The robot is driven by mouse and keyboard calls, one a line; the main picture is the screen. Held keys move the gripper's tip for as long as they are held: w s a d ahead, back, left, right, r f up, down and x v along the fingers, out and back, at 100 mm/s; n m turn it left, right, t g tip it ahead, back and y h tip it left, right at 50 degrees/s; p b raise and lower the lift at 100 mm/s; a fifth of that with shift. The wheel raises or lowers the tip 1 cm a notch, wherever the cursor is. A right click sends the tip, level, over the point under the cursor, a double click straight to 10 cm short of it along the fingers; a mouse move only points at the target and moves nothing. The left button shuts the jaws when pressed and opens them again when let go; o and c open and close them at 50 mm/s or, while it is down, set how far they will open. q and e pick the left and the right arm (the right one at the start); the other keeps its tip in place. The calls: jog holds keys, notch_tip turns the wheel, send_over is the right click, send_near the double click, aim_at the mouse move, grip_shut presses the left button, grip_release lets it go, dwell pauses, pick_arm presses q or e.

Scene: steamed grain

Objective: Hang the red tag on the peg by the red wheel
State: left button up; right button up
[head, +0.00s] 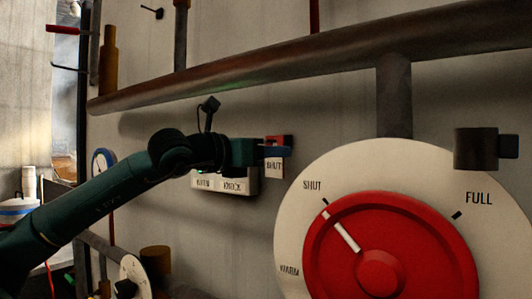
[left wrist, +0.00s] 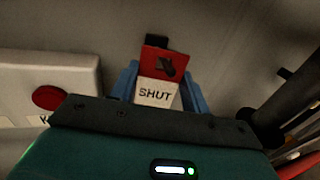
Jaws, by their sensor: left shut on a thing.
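The red tag (head: 280,141) has a white lower part reading SHUT. My left gripper (head: 275,152) is shut on it, close to the wall and left of the large white dial. In the left wrist view the tag (left wrist: 160,64) stands between the blue fingers (left wrist: 158,88), with a dark shape on its red part and a black piece behind its top edge. I cannot tell whether a peg passes through it. The red wheel (head: 332,257) sits on the dial, right of the gripper. A small dark peg-like piece (left wrist: 284,73) shows on the wall in the left wrist view. My right gripper is out of view.
A thick pipe (head: 300,60) crosses above the gripper, with a vertical pipe (head: 394,95) down to the dial. A white box reading KNOCK (head: 232,187) is below the gripper; its red button (left wrist: 48,97) shows in the wrist view. A dark stub (head: 475,149) juts out at right.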

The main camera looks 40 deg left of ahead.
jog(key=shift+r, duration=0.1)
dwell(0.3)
pick_arm(q)
jog(key=o, duration=1.1)
jog(key=shift+c, duration=0.2)
jog(key=shift+s, duration=0.1)
jog(key=s+a+b, duration=0.2)
jog(key=s+b, duration=0.3)
jog(key=s, duration=0.7)
jog(key=shift+s, duration=0.4)
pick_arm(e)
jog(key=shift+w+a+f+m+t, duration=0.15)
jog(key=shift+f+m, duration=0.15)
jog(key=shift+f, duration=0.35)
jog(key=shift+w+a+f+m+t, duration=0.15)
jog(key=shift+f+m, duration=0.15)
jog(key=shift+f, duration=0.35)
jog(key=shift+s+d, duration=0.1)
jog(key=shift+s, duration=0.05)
